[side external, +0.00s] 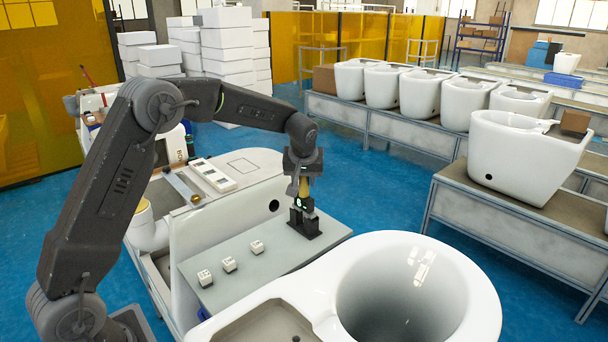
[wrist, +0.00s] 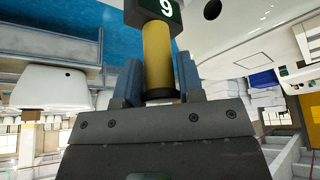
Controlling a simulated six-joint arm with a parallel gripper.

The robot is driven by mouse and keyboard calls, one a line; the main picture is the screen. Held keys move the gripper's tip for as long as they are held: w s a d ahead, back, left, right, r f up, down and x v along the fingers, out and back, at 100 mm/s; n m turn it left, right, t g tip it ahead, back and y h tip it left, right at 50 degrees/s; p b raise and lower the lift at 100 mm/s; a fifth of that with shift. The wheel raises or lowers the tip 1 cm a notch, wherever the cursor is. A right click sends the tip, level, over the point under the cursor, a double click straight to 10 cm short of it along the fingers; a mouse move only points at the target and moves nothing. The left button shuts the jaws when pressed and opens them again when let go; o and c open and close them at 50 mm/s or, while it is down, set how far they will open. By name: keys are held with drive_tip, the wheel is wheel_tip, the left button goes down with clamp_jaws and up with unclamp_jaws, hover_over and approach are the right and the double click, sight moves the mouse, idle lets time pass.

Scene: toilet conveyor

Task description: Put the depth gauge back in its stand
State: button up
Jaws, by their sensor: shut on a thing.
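The depth gauge (side external: 304,187) has a yellow handle and a dark head, and hangs head down below my gripper (side external: 303,172) in the side view. In the wrist view, the blue-padded fingers of my gripper (wrist: 159,78) close on both sides of the yellow handle of the gauge (wrist: 158,50). Its dark green head carries a white 9 and is cut off by the top edge. The black stand (side external: 305,229) is on the grey shelf directly below the gauge. The head overlaps the stand's top in the side view; I cannot tell whether it is seated.
Three small white blocks (side external: 229,264) lie along the grey shelf (side external: 262,268), left of the stand. A large white toilet bowl (side external: 470,290) fills the front right. Several toilets (side external: 419,92) line the conveyor.

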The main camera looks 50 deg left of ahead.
drive_tip(key=shift+f, duration=0.35)
drive_tip(key=o, duration=1)
drive_tip(key=shift+c, duration=0.2)
drive_tip(key=shift+f, duration=0.1)
drive_tip(key=v, duration=1.4)
drive_tip(key=shift+d, duration=0.1)
